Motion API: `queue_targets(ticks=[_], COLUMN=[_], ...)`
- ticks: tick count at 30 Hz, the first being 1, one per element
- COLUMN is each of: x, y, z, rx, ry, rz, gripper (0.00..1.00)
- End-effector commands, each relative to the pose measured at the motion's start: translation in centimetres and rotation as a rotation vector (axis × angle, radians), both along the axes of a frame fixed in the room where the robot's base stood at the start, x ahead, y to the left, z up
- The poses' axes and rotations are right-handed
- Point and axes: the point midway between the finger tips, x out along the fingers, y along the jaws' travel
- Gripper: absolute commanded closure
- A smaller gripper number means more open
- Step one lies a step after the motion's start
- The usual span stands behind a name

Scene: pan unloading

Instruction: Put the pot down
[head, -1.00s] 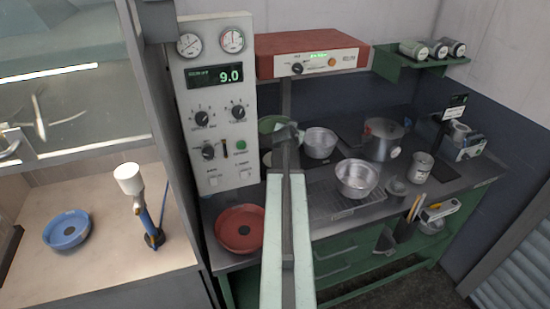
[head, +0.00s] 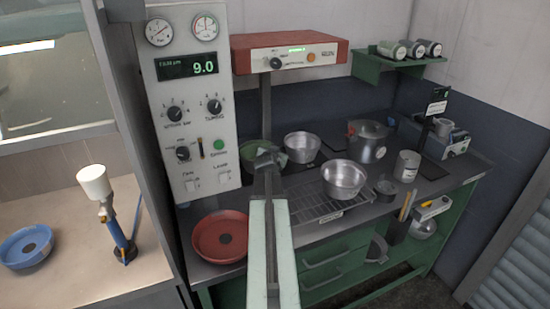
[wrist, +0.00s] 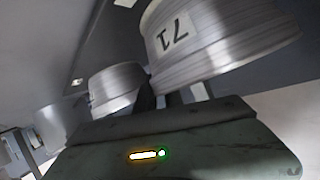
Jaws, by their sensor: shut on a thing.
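In the wrist view, a labelled silver pot (wrist: 220,45) and a smaller silver pot (wrist: 116,88) show upside down beyond my gripper.
A red pan (head: 220,237) lies at the worktop's front left, beside the dial panel (head: 190,110). A lidded pot (head: 368,141) and a can (head: 407,166) stand to the right. A red-topped unit (head: 290,52) overhangs the back. A blue dish (head: 26,246) is on the left bench.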

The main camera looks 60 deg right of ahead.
Motion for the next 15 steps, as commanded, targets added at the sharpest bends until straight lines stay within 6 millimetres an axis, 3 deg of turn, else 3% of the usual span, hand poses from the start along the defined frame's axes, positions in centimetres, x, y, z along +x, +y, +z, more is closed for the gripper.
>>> queue_targets(ticks=[2,3,5,15], x=[-0.01,-0.03,-0.04,-0.1], y=[-0.02,-0.03,-0.03,-0.06], z=[-0.18,-0.07,-0.05,0.19], rx=[-0.001,0.0,0.0,-0.001], ry=[-0.001,0.0,0.0,-0.001], rz=[-0.001,0.0,0.0,-0.002], gripper=[1.0,0.77,0.65,0.65])
